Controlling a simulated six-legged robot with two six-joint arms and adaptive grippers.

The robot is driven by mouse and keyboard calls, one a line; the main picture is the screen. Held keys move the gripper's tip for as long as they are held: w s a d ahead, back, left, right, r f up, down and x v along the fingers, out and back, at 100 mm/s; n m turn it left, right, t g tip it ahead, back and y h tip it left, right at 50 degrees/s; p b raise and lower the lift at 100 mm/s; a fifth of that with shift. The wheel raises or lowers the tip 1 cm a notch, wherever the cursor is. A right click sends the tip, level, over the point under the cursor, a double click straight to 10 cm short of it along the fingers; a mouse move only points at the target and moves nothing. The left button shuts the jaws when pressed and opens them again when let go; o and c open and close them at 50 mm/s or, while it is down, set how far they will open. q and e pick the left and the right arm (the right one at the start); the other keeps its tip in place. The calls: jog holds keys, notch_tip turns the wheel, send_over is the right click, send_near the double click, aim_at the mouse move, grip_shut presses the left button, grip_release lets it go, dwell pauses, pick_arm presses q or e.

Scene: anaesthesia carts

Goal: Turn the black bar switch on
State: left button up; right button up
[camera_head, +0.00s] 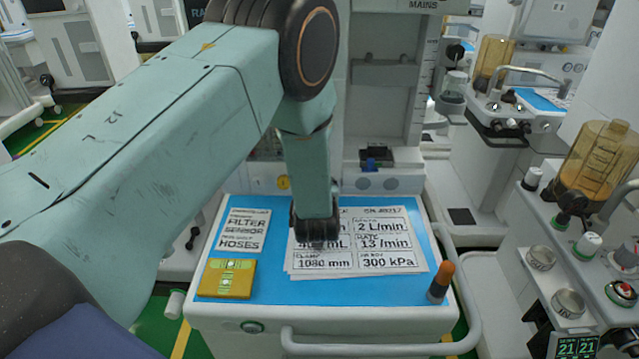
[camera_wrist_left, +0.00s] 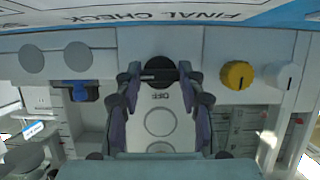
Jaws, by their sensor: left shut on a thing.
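The black bar switch (camera_wrist_left: 160,65) is a round black knob with a bar across it, set in a pale panel. In the left wrist view its bar lies about level across the picture. My left gripper (camera_wrist_left: 160,77) has a finger at each side of the knob and is shut on it. In the head view my left arm (camera_head: 310,175) comes in from the left and bends down over the cart top. It hides the switch and the gripper fingers there. My right gripper is in neither view.
A yellow knob (camera_wrist_left: 237,75) and a white knob (camera_wrist_left: 287,76) sit beside the switch. The blue cart top (camera_head: 330,289) holds printed sheets (camera_head: 395,255), a yellow block (camera_head: 227,278) and an orange-capped item (camera_head: 441,281). A curved rail (camera_head: 380,348) runs along the front.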

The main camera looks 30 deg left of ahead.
pick_arm(q)
jog(key=shift+w+r, duration=0.15)
jog(key=shift+r, duration=0.05)
dwell(0.3)
jog(key=o, duration=0.7)
jog(key=shift+o, duration=0.9)
jog(key=shift+f, duration=0.1)
jog(key=v, duration=0.7)
jog(key=shift+s+d, duration=0.1)
jog(key=shift+s, duration=0.15)
